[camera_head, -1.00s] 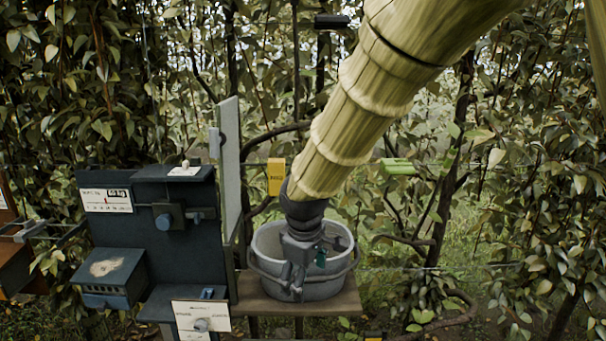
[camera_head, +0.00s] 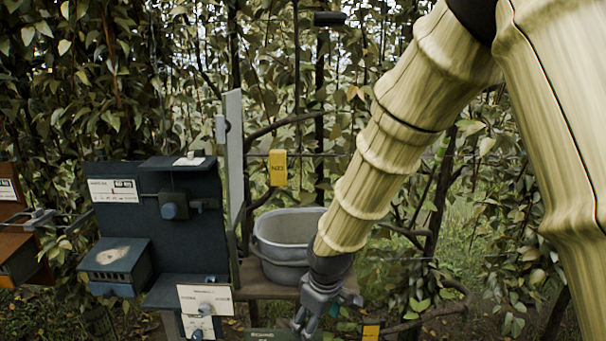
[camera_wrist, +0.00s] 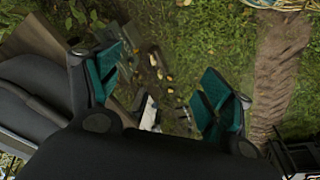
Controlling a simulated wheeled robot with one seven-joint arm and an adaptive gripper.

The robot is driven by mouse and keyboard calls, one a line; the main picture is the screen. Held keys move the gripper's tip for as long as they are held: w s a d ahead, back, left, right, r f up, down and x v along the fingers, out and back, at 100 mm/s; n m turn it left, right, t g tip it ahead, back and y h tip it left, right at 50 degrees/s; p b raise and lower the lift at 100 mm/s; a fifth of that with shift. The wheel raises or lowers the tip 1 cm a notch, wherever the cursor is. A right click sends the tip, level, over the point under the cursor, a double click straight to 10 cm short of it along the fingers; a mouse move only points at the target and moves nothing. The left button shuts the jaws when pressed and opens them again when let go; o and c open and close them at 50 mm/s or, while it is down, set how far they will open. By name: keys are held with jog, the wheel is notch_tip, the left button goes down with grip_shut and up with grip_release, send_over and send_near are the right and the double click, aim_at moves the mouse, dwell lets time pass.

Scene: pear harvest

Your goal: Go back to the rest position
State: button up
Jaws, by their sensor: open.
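My gripper (camera_head: 312,318) hangs low in the head view, in front of and to the right of the grey metal bucket (camera_head: 283,238). In the wrist view my gripper (camera_wrist: 165,95) shows two teal-padded fingers spread wide apart, with nothing between them. Grass and some blurred small items show below the gap. My arm, in a pale ribbed cover, comes down from the upper right and hides the right side of the bucket. The inside of the bucket is mostly out of sight.
The bucket stands on a wooden shelf (camera_head: 257,287). Left of it is a dark blue machine (camera_head: 182,235) with a tall grey panel (camera_head: 235,165). A yellow tag (camera_head: 278,168) hangs above the bucket. An orange-brown box (camera_head: 18,255) is at the far left. Leafy branches fill the background.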

jog(key=s+d+f+m+b, duration=0.2)
jog(key=s+d+f, duration=0.15)
jog(key=f, duration=0.65)
jog(key=s+d+f+m+g+b, duration=0.15)
jog(key=s+f, duration=0.35)
jog(key=f, duration=0.6)
jog(key=s+d+f+m+b, duration=0.2)
jog(key=s+d+f+b, duration=0.15)
jog(key=f, duration=0.65)
jog(key=s+d+f+m+b, duration=0.1)
jog(key=s+d+f, duration=0.2)
jog(key=s+f, duration=0.2)
jog(key=s+d+f+m+b, duration=0.2)
jog(key=s+d+f, duration=0.2)
jog(key=s, duration=0.5)
jog(key=s+d+f+m+h+b, duration=0.1)
jog(key=s+d+f+m, duration=0.1)
jog(key=s+d+f, duration=0.2)
jog(key=s+f, duration=0.3)
jog(key=shift+s+f+g+b, duration=0.2)
jog(key=shift+f+g+b, duration=0.15)
jog(key=shift+f+b, duration=0.05)
